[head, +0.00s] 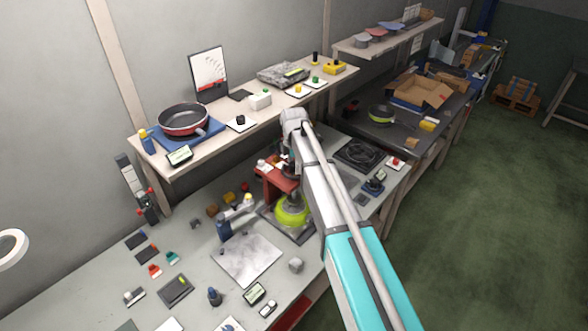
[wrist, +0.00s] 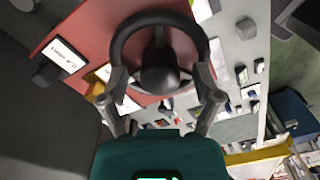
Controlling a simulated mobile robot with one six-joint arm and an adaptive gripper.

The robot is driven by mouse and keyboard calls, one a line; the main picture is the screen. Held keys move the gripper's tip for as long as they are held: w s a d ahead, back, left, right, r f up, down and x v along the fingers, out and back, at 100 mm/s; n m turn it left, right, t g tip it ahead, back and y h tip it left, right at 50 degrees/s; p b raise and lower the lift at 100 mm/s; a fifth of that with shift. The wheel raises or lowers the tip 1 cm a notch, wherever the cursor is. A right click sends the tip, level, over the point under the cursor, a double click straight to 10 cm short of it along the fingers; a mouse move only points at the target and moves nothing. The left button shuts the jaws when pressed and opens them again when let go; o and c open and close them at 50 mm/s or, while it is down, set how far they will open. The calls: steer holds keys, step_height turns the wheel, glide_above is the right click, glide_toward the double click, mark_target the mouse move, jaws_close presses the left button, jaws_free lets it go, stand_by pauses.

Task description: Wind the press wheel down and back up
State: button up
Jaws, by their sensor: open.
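The press wheel (wrist: 158,17) is a black ring with a dark central hub, on the press's red top plate (wrist: 75,45) in the wrist view. My gripper (wrist: 161,78) is open, its two fingers spread on the left and right of the wheel's near part. I cannot tell whether the fingers touch the rim. In the head view the red press (head: 272,179) stands on the bench, partly hidden behind my arm. A yellow-green round pan (head: 292,216) sits at its foot. The wheel and fingertips are not clear in the head view.
A shelf (head: 215,138) above the bench holds a black-and-red pan (head: 183,119) and small boxes. A grey plate (head: 246,260) and several small tools lie on the bench left of the press. A black hob-like unit (head: 360,153) is to the right.

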steer(key=shift+f, duration=0.1)
stand_by(0.3)
steer(key=shift+s, duration=0.1)
steer(key=c, duration=0.8)
steer(key=shift+s+d, duration=0.1)
steer(key=shift+c, duration=1.3)
